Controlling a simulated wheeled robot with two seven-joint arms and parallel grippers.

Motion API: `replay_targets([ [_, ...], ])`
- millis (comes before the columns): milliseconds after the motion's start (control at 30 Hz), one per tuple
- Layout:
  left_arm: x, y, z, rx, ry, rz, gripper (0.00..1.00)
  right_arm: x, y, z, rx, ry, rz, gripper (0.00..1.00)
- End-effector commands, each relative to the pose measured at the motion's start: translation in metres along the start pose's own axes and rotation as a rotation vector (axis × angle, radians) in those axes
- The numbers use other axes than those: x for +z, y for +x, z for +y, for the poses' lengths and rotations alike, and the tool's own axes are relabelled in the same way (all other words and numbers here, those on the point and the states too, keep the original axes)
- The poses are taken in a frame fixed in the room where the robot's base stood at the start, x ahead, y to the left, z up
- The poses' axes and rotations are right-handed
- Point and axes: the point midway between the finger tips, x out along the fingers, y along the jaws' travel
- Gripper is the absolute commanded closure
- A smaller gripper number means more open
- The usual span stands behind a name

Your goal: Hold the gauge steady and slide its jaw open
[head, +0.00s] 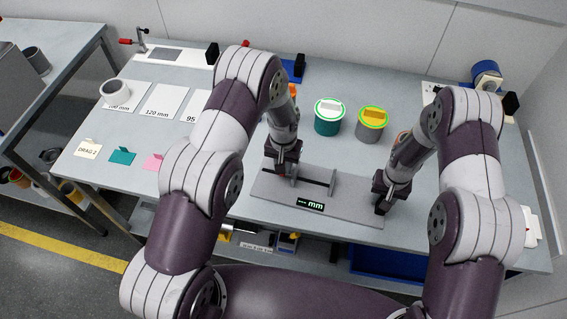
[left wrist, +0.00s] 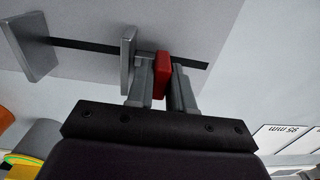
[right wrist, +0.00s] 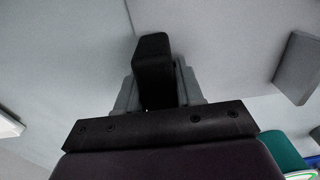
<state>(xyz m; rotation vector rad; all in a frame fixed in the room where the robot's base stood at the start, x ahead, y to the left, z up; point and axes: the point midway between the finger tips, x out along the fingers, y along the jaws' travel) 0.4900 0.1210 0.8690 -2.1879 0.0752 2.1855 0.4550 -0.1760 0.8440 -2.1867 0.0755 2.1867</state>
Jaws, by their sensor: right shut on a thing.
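The gauge is a grey flat plate (head: 345,212) on the bench, with a dark slot and a lit "mm" display (head: 310,204). Two upright grey jaws stand apart along the slot; the one by my left gripper (head: 284,168) shows in the left wrist view (left wrist: 128,60), the other (left wrist: 32,48) farther off. My left gripper's fingers stand either side of a red tab (left wrist: 160,76) beside the nearer jaw; whether they press on it is unclear. My right gripper (head: 381,204) is shut on a black block (right wrist: 153,60) at the plate's right end.
Behind the gauge stand a green canister (head: 328,124) and a grey canister with a yellow lid (head: 372,128). White labelled cards (head: 162,101) and a pale ring (head: 116,93) lie at left, with coloured tags (head: 122,157) in front. The bench's front edge is close to the plate.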

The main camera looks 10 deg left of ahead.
Motion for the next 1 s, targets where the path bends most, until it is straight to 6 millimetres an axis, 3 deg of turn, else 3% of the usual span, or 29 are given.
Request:
replay_targets([
  [167, 0.0, 0.0, -0.004, 0.0, -0.002, 0.0, 1.0, 0.0, 0.001, 0.0, 0.0, 0.0, -0.001, 1.0],
  [433, 0.0, 0.0, -0.042, 0.0, -0.002, -0.001, 1.0, 0.0, 0.001, 0.0, 0.0, 0.0, 0.0, 1.0],
  [733, 0.0, 0.0, -0.046, -0.001, -0.001, -0.001, 1.0, 0.0, 0.001, 0.001, 0.0, 0.001, -0.001, 1.0],
  [767, 0.0, 0.0, -0.046, -0.001, -0.001, -0.001, 0.73, 0.0, 0.001, 0.001, 0.0, 0.001, -0.001, 1.0],
  [1000, 0.0, 0.0, -0.045, -0.001, -0.001, 0.0, 0.72, 0.001, 0.001, 0.001, 0.0, 0.002, -0.001, 1.0],
])
